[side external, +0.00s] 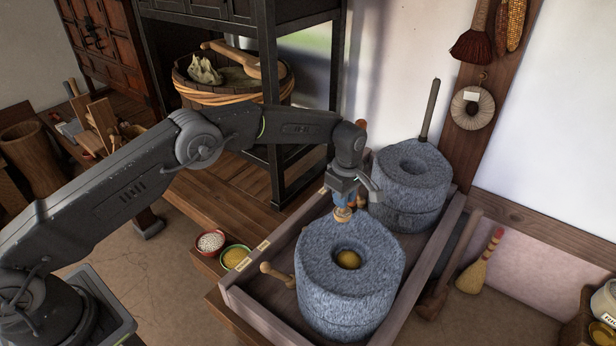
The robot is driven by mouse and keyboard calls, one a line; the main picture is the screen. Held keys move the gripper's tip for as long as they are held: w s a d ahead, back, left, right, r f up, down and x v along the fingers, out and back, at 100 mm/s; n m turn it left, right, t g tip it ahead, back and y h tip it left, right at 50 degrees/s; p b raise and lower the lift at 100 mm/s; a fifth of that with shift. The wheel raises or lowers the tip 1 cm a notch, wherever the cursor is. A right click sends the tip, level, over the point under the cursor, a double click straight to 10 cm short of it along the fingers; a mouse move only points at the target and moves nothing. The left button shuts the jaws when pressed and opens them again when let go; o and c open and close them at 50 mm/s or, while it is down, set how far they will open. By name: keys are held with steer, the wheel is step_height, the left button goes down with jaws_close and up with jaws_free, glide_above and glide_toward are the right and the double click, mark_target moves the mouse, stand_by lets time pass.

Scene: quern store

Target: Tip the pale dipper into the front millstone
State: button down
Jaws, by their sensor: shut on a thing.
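The front millstone (335,300) is a grey stone drum in the wooden tray, with yellow grain (348,260) in its centre hole. My gripper (350,200) is above its back rim, shut on what looks like the pale dipper (343,214). Only a small tan round part of the dipper shows below the fingers. The gripper hides the rest, and I cannot tell its tilt or contents. The dipper is behind the hole in the picture; whether it touches the stone is unclear.
A second millstone (425,192) with an upright dark handle stands behind. The wooden tray (250,305) has raised walls. Bowls of white grain (211,242) and yellow grain (235,258) sit left of it. A wooden tub (215,97) is at the back; a hand broom (472,275) leans at right.

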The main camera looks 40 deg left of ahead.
steer(key=s+d, duration=0.2)
steer(key=d, duration=0.4)
steer(key=shift+s+a+f+t+h, duration=0.35)
steer(key=shift+a+f+t+h, duration=0.25)
steer(key=shift+f+h, duration=0.8)
steer(key=shift+s+a+f+t+h, duration=0.4)
steer(key=shift+f+t+h, duration=0.4)
steer(key=shift+f+h, duration=0.6)
steer(key=shift+s+a+f+t+h, duration=0.35)
steer(key=shift+a+f+t+h, duration=0.25)
steer(key=shift+f+h, duration=0.8)
steer(key=shift+s+a+f+t+h, duration=0.15)
steer(key=shift+a+f+t+h, duration=0.1)
steer(key=shift+f+t+h, duration=0.4)
steer(key=shift+r, duration=0.1)
